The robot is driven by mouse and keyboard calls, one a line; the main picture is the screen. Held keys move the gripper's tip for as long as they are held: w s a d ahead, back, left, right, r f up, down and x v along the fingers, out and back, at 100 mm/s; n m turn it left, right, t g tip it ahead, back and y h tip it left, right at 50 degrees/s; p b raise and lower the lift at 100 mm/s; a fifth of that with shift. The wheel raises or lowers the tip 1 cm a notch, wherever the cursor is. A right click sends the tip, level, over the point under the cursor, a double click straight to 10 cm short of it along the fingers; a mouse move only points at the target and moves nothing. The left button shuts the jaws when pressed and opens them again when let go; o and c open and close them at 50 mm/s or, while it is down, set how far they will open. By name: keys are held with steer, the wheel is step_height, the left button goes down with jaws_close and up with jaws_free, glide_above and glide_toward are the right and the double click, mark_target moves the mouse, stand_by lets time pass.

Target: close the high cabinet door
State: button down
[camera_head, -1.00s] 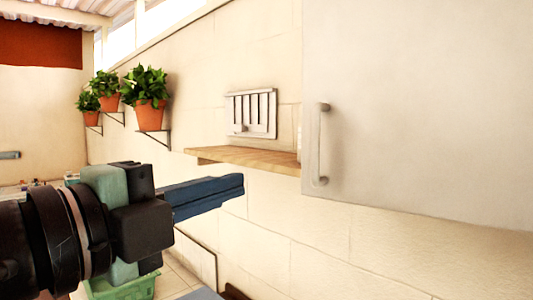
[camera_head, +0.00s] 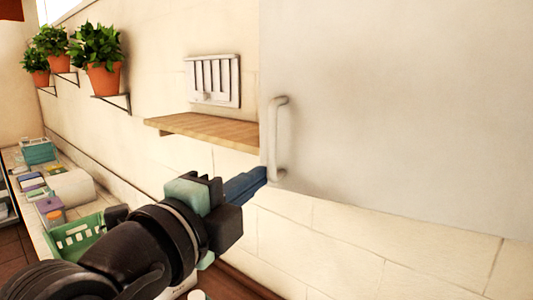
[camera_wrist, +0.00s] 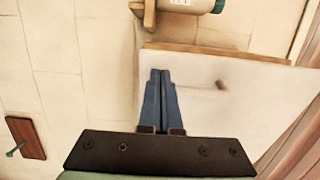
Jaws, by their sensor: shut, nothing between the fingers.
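The white cabinet door (camera_head: 400,110) fills the upper right of the head view. It has a vertical metal bar handle (camera_head: 277,140) near its left edge. How far the door stands open is hard to tell. My gripper (camera_head: 262,174) has its blue fingers shut and empty, with the tips close to the door's lower left edge, below and left of the handle. Contact cannot be made out. In the wrist view the shut fingers (camera_wrist: 160,73) show in front of a white panel (camera_wrist: 240,110) that looks like part of the cabinet.
A wooden shelf (camera_head: 210,131) juts from the wall left of the door, under a slotted metal rack (camera_head: 212,81). Potted plants (camera_head: 97,55) stand on brackets farther left. A green basket (camera_head: 80,238) and a cluttered counter lie lower left. The tiled wall below the door is clear.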

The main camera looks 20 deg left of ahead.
mark_target(283, 159)
steer(key=shift+w+d+p, duration=0.15)
steer(key=shift+w+p, duration=0.25)
steer(key=shift+w, duration=0.7)
steer(key=shift+m+h, duration=0.6)
steer(key=shift+h, duration=0.3)
steer(key=b+x, duration=0.1)
steer(key=x, duration=0.1)
steer(key=b+x, duration=0.1)
steer(key=x, duration=0.1)
steer(key=b+x, duration=0.2)
steer(key=shift+w+a+f, duration=0.25)
steer(key=shift+w+a, duration=0.05)
steer(key=shift+w, duration=0.1)
steer(key=shift+w+r, duration=0.1)
steer(key=shift+r, duration=0.05)
steer(key=shift+d+r, duration=0.1)
steer(key=shift+r, duration=0.15)
steer(key=shift+d+f, duration=0.1)
